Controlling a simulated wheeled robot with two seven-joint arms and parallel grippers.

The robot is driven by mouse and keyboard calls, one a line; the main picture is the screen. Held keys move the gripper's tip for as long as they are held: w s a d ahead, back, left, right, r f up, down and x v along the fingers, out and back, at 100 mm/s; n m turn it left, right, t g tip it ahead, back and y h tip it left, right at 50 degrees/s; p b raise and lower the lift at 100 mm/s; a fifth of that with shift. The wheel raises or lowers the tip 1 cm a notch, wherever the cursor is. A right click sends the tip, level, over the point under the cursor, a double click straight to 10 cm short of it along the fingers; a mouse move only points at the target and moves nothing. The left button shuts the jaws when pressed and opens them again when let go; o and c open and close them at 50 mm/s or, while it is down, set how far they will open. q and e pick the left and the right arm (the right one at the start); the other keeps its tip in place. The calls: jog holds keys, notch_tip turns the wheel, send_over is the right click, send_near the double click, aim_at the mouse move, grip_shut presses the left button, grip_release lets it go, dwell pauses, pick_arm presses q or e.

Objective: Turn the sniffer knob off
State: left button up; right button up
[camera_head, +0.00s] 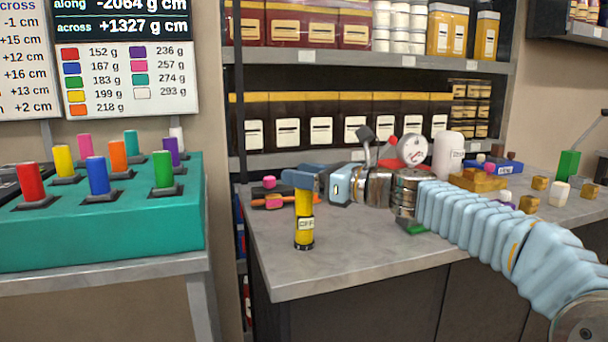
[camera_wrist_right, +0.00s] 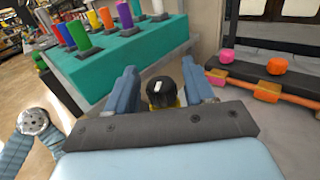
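The sniffer is an upright yellow cylinder (camera_head: 304,216) with a dark base on the grey bench, near its left front corner. A label on it (camera_head: 306,224) seems to read OFF. Its black knob (camera_wrist_right: 165,92) with a white mark shows in the right wrist view, between the fingers; the fingers hide it in the head view. My right gripper (camera_head: 300,179) is at the top of the cylinder, reaching in from the right. In the wrist view its blue fingers (camera_wrist_right: 161,85) stand apart on either side of the knob, with a small gap visible at the left. My left gripper is not seen.
A teal block (camera_head: 100,235) with several coloured cylinders stands on a table at left, across a gap. Behind the sniffer lies a dark and orange rack (camera_head: 275,202). The bench front is clear.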

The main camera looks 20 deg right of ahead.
jog(key=c, duration=0.8)
jog(key=shift+c, duration=0.3)
jog(key=shift+m+t+h, duration=0.4)
jog(key=shift+h, duration=0.1)
jog(key=m+t+h+b, duration=0.1)
jog(key=m+t+h, duration=0.1)
jog(key=m+h, duration=0.1)
jog(key=shift+a+t+h, duration=0.1)
jog(key=shift+t+h, duration=0.3)
jog(key=shift+h, duration=0.4)
jog(key=shift+m+t+h+b, duration=0.5)
jog(key=shift+m+h+b, duration=0.15)
jog(key=shift+m+h, duration=0.95)
jog(key=shift+h, duration=0.3)
jog(key=o, duration=1)
jog(key=shift+c, duration=0.2)
